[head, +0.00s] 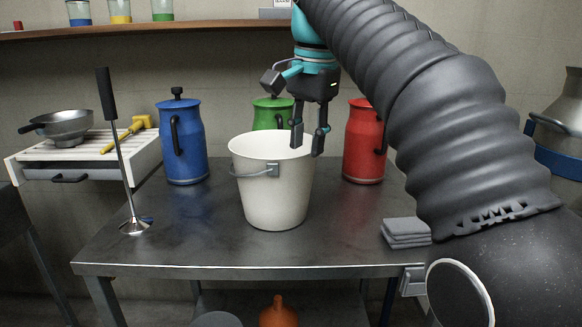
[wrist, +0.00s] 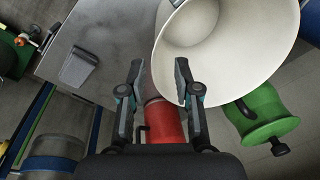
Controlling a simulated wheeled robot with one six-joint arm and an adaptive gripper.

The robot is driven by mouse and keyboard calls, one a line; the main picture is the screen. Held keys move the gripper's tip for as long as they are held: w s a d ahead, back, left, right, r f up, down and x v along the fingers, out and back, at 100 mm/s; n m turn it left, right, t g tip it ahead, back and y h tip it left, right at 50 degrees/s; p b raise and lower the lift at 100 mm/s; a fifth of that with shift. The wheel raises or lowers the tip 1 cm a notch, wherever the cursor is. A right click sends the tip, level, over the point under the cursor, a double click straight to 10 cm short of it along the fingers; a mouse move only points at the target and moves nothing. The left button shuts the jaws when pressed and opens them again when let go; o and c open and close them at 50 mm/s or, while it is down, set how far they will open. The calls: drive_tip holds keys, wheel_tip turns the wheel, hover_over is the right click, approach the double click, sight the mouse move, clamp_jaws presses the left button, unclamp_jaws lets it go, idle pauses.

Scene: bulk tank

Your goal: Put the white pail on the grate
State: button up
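The white pail (head: 273,188) stands upright on the dark metal table, its wire handle hanging at the front left. In the wrist view its open mouth and rim (wrist: 232,85) fill the upper right. My gripper (head: 308,140) is open and empty, pointing down at the pail's right rim. In the wrist view the gripper (wrist: 157,75) has its right finger overlapping the rim; I cannot tell whether it touches. A white slatted rack (head: 85,152) at the far left may be the grate.
A blue can (head: 183,140), a green can (head: 270,112) and a red can (head: 362,145) stand behind the pail. A long-handled plunger (head: 120,160) stands at the table's left, folded grey cloths (head: 406,232) at its right. The table's front middle (head: 215,245) is clear.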

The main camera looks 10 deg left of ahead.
sight(306, 170)
wheel_tip(306, 170, up, 5)
drive_tip(key=s+t+h+b, duration=0.2)
drive_tip(key=s+t, duration=0.1)
drive_tip(key=shift+a+b+x, duration=0.25)
drive_tip(key=shift+b+x, duration=0.65)
drive_tip(key=shift+x, duration=1.3)
drive_tip(key=shift+a+b+x, duration=0.25)
drive_tip(key=shift+b+x, duration=0.6)
drive_tip(key=shift+x, duration=1.35)
drive_tip(key=shift+a+b+x, duration=0.2)
drive_tip(key=shift+b+x, duration=0.7)
drive_tip(key=shift+x, duration=1.3)
drive_tip(key=shift+t, duration=0.3)
clamp_jaws()
